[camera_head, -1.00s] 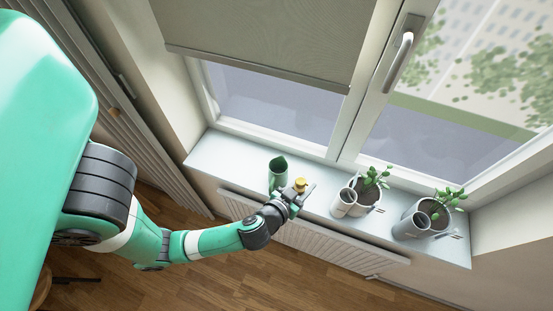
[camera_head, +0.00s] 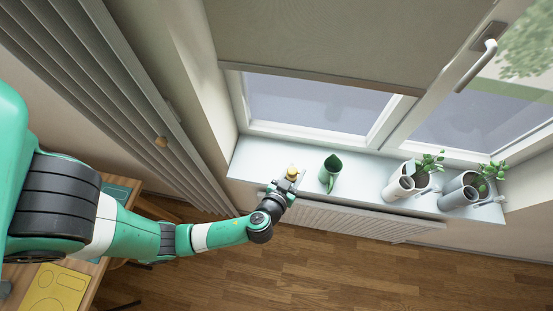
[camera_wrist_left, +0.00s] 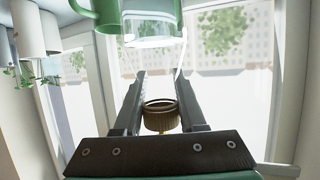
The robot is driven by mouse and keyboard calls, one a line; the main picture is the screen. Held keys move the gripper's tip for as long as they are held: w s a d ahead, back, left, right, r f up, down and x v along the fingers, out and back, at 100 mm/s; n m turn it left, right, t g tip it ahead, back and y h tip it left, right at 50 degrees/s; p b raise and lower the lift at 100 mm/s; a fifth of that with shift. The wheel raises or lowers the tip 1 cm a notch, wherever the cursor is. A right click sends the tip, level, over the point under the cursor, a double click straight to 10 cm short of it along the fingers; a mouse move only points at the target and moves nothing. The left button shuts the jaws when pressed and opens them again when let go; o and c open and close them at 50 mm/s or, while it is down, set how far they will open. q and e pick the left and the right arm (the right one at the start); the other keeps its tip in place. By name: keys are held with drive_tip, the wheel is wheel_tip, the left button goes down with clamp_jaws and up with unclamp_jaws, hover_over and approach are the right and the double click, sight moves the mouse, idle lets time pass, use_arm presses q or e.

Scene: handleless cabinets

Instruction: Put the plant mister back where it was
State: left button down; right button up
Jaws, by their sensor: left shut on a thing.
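The plant mister shows in the head view as a small brass-yellow top (camera_head: 292,173) at my left gripper (camera_head: 287,184). The gripper is at the front edge of the windowsill (camera_head: 250,157), near its left end. In the left wrist view a ribbed brass collar (camera_wrist_left: 160,116) sits between the two fingers of my left gripper (camera_wrist_left: 158,90), which is shut on it. A clear glass part (camera_wrist_left: 153,26) shows beyond it; I cannot tell whether it joins the collar. Whether the mister touches the sill is hidden. My right gripper is not in view.
A green can (camera_head: 330,174) stands on the sill just right of the gripper. White and grey pots (camera_head: 398,187) with plants stand farther right. A radiator (camera_head: 350,220) is below the sill. A slatted shutter (camera_head: 140,105) is at the left.

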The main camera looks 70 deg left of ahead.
use_arm(q)
drive_tip(key=shift+w+a+f+b, duration=0.3)
drive_tip(key=shift+a+f+b, duration=1.1)
drive_tip(key=shift+a+f, duration=0.8)
drive_tip(key=shift+w+a+f+b, duration=0.25)
drive_tip(key=shift+a+f+b, duration=1.2)
drive_tip(key=shift+a+f, duration=0.8)
drive_tip(key=shift+w+a+f+b, duration=0.3)
drive_tip(key=shift+a+f+b, duration=1.1)
drive_tip(key=shift+a+f, duration=0.8)
drive_tip(key=shift+a+r, duration=0.1)
drive_tip(key=shift+r, duration=0.1)
drive_tip(key=shift+f, duration=0.2)
drive_tip(key=shift+c, duration=2.4)
unclamp_jaws()
